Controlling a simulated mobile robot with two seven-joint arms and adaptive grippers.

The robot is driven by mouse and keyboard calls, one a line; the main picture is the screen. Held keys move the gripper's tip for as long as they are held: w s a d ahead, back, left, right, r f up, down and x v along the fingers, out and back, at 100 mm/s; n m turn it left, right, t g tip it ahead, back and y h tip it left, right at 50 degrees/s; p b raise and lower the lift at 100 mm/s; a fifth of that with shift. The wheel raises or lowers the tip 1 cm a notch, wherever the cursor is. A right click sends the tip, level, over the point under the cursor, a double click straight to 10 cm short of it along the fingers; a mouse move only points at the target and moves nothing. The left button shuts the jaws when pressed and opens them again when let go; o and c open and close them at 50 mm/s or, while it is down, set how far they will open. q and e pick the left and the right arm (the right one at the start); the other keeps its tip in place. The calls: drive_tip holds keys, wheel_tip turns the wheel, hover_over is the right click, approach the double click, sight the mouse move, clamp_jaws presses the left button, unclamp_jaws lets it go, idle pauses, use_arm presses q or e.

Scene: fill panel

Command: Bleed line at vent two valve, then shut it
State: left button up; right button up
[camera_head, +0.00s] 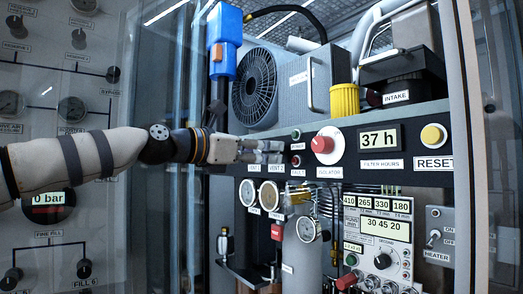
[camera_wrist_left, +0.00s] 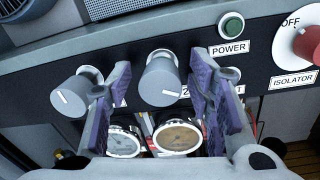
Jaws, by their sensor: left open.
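The vent two valve is a grey round knob with a white pointer mark; in the left wrist view the knob (camera_wrist_left: 160,80) sits between my open fingers, with a gap visible on its left side. My left gripper (camera_wrist_left: 165,98) has its purple-padded fingers on either side of the knob; I cannot tell whether either finger touches it. In the head view my left gripper (camera_head: 272,151) reaches the dark panel strip just above the vent labels (camera_head: 270,168) and hides the knobs. The right gripper does not show.
A similar grey knob (camera_wrist_left: 74,97) is close left of the left finger. The green power button (camera_wrist_left: 232,25) and red isolator knob (camera_wrist_left: 305,42) are to the right. Two round gauges (camera_wrist_left: 178,137) sit below. Glass panels (camera_head: 470,120) edge the cabinet.

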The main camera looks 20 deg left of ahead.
use_arm(q)
clamp_jaws()
